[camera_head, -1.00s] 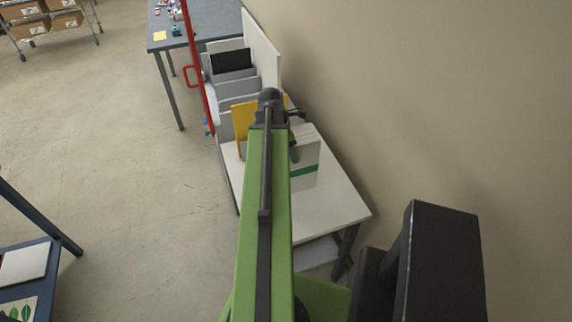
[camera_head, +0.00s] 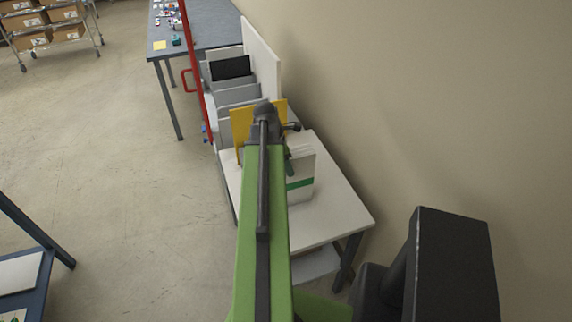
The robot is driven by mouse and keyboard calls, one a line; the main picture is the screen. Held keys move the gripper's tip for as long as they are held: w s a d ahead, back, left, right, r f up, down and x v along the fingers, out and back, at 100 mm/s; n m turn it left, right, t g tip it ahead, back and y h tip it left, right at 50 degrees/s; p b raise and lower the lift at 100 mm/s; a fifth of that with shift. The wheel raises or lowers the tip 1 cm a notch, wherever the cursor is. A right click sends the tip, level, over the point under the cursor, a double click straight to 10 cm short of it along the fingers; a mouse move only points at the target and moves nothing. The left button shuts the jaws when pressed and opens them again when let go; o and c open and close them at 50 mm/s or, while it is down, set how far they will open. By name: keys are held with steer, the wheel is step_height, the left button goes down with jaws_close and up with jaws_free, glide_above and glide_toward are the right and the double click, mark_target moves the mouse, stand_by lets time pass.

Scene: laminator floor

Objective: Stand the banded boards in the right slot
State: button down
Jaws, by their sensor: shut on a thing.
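The banded boards (camera_head: 302,171) are a white upright stack with a green band, over the pale table (camera_head: 338,200). My gripper (camera_head: 290,162) is at their left edge and shut on them; my arm hides most of the jaws. I cannot tell whether the boards touch the table. Behind my arm's end is a rack with grey dividers (camera_head: 238,94) forming slots. A dark board (camera_head: 231,68) stands in a far slot, and a yellow panel (camera_head: 241,124) stands at the near end. My arm hides part of the near slots.
A tall white panel (camera_head: 262,60) and the beige wall close off the rack's right side. A red frame with a handle (camera_head: 187,80) runs along its left. A blue-grey table (camera_head: 210,28) stands beyond. Open floor (camera_head: 100,140) lies to the left.

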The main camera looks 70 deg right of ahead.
steer(key=c, duration=0.5)
jaws_free()
steer(key=shift+r, duration=0.1)
steer(key=p+v, duration=1.2)
steer(key=shift+r, duration=0.15)
